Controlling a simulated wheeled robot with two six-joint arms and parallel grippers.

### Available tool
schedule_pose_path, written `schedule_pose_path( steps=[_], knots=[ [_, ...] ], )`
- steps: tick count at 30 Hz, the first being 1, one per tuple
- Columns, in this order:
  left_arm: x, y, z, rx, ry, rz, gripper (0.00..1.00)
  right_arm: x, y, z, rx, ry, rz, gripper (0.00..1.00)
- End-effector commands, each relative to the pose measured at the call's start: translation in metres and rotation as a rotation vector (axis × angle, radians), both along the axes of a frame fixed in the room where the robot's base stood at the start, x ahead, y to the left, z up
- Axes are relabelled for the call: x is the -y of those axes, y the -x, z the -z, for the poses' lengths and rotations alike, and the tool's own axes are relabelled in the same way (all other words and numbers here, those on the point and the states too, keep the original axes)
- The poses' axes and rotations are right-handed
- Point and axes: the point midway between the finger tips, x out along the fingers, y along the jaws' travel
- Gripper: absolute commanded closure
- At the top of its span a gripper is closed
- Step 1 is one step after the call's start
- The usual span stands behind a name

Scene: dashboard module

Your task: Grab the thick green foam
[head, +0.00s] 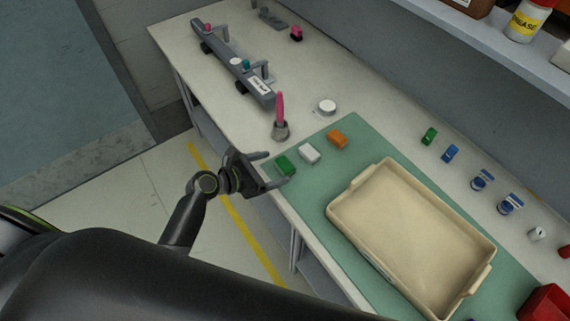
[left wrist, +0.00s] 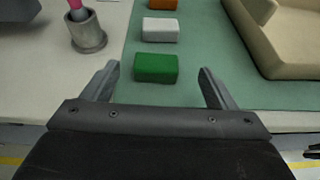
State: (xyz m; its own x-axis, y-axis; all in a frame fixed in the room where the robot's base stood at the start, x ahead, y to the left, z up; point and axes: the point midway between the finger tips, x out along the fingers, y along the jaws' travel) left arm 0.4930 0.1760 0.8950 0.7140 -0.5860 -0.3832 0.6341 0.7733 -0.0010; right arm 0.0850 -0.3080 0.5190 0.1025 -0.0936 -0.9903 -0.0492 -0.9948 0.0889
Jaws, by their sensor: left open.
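The green foam block (head: 286,165) lies near the left front edge of the green mat, first in a row with a white block (head: 309,152) and an orange block (head: 337,138). My left gripper (head: 276,171) is open and empty beside the green block, at the table's front edge. In the left wrist view the green foam block (left wrist: 156,68) shows centred ahead, between the lines of the two open fingers (left wrist: 158,82). I cannot tell whether the fingers reach around its sides. My right gripper is not in view.
A beige tray (head: 349,208) takes up much of the green mat (head: 306,190). A metal cup (head: 281,134) with a pink item stands left of the blocks. A white round item (head: 327,105) lies behind. Small parts line the back right.

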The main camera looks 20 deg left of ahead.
Motion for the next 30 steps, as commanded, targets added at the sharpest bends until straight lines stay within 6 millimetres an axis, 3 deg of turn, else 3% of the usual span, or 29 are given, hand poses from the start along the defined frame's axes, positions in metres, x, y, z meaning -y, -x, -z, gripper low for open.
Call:
schedule_pose_path(
  steps=[18, 28, 30],
  knots=[
    [0.027, -0.04, 0.027, -0.001, 0.001, 0.0, 0.2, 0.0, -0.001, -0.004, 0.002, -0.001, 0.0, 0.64],
    [0.03, -0.043, 0.03, 0.001, -0.001, 0.0, 0.2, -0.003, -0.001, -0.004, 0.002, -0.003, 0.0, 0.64],
    [0.03, -0.043, 0.03, 0.001, -0.001, 0.0, 0.29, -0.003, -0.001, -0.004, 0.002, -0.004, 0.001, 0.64]
  ],
)
